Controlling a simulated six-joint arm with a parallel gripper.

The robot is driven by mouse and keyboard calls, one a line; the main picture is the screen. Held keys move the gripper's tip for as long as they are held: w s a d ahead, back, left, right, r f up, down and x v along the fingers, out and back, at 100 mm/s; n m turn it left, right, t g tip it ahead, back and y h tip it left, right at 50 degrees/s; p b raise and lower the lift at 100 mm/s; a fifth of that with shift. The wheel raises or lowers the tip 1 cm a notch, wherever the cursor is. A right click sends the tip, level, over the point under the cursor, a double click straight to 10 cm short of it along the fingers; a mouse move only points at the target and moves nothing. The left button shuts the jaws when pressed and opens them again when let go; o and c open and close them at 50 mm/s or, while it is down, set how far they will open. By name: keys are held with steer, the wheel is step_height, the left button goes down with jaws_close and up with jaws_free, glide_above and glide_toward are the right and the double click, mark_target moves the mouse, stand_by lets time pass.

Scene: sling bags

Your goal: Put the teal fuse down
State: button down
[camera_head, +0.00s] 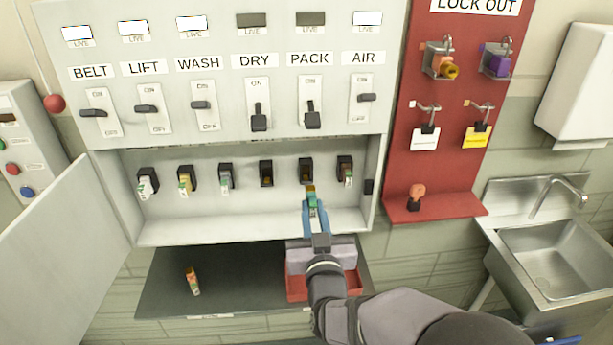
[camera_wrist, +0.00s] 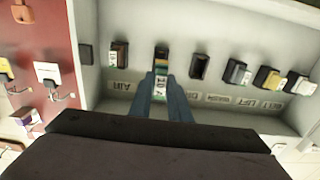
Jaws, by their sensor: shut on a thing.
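The teal fuse (camera_head: 312,194) is between the fingertips of my gripper (camera_head: 314,210), its brass-coloured end pointing up toward the fuse holders. It also shows in the wrist view (camera_wrist: 160,90), with a pale marked label between the two blue fingers (camera_wrist: 166,98). My gripper is shut on it, just below and in front of the empty PACK holder (camera_head: 306,168). The fuse looks apart from the holder in the head view; the exact gap cannot be told. The DRY holder (camera_head: 266,170) is also empty.
The other holders, such as the AIR holder (camera_head: 345,166), carry fuses. A red bin (camera_head: 297,290) with grey contents sits beneath my arm. The cabinet door (camera_head: 65,260) hangs open at left.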

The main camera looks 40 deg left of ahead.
steer(key=s+a+f+y+b, duration=0.1)
steer(key=s+a+f+b, duration=0.15)
steer(key=f+b, duration=0.45)
steer(key=n+g+y+b, duration=0.3)
steer(key=n+g+b, duration=0.25)
steer(key=b, duration=0.95)
glide_above(242, 293)
steer(key=shift+m, duration=0.55)
step_height(242, 293, down, 18)
steer(key=shift+f, duration=0.1)
steer(key=shift+f+b, duration=0.1)
steer(key=shift+b, duration=0.2)
